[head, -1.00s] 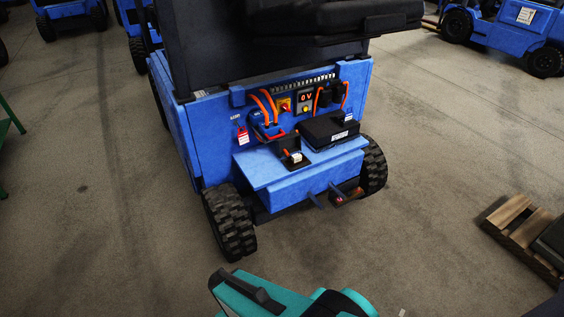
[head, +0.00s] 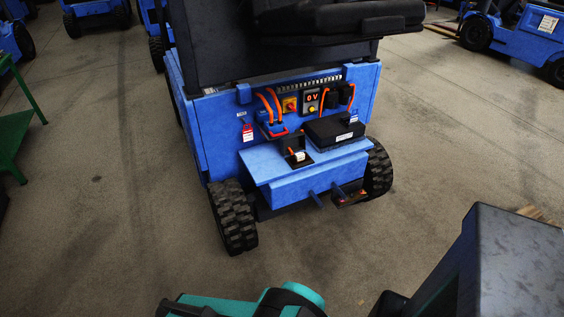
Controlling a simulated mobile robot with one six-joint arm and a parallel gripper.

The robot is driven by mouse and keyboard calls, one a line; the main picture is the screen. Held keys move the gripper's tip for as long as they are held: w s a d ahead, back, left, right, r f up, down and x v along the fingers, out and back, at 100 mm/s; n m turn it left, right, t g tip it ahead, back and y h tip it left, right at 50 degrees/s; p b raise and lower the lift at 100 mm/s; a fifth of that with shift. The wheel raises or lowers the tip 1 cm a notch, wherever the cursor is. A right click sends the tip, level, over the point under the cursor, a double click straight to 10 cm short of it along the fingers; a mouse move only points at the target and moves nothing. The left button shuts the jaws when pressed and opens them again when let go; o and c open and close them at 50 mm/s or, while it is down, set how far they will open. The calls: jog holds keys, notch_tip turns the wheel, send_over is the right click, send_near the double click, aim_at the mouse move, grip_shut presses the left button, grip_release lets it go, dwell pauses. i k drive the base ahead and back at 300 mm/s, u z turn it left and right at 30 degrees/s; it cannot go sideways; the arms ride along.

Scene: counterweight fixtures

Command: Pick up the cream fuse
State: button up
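The cream fuse (head: 299,156) is a small pale cylinder, seen in the head view. It sits at a black holder (head: 293,145) with an orange part, on the blue rear ledge (head: 264,166) of a blue truck. It is too small to tell how it is held. My gripper's fingers do not show. Only teal parts of my arm show at the bottom edge, well apart from the truck.
A black box (head: 335,132) lies right of the fuse. Behind are orange cables (head: 270,104), a display (head: 312,97) reading 0 V and a red tag (head: 247,132). A large dark block (head: 500,262) fills the lower right. A green stand (head: 20,120) is left. Floor is clear before the truck.

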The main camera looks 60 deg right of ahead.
aim_at(298, 157)
jog(key=z, duration=0.95)
jog(key=k, duration=0.15)
jog(key=u, duration=2.35)
jog(key=k, duration=1.8)
jog(key=z, duration=0.85)
